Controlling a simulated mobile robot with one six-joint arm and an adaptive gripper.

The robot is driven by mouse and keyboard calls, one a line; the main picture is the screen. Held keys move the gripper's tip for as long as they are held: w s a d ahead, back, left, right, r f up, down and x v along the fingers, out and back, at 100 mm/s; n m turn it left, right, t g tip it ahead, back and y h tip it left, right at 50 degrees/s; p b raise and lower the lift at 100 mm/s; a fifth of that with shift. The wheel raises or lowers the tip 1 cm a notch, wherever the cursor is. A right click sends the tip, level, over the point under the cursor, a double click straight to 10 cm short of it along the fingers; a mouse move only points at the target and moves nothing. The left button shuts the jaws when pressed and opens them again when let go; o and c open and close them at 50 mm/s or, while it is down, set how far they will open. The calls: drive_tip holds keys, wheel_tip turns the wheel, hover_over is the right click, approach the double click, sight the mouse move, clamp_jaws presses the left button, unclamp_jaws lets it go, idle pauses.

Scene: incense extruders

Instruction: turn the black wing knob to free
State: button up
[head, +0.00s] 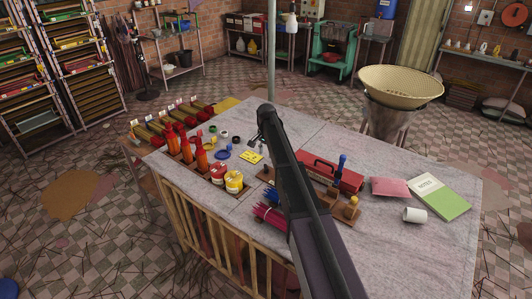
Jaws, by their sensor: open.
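I cannot make out a black wing knob with certainty. A row of long extruder-like bodies (165,130) with small red and dark ends lies along the table's far left edge, too small to tell its knobs apart. My gripper (258,139) is partly hidden behind the end of my dark arm. It is open and appears empty above the middle of the table, to the right of that row and apart from it. Small rings, including a black one (223,134) and a blue one (222,154), lie between the row and my gripper.
Orange bottles (201,160), a red jar (218,173) and a yellow jar (234,182) stand at the left front. A yellow plate (251,157) lies near my gripper.

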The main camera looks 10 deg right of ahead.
wheel_tip(320, 180, up, 7)
drive_tip(key=p, duration=0.6)
drive_tip(key=shift+p, duration=0.3)
idle(0.9)
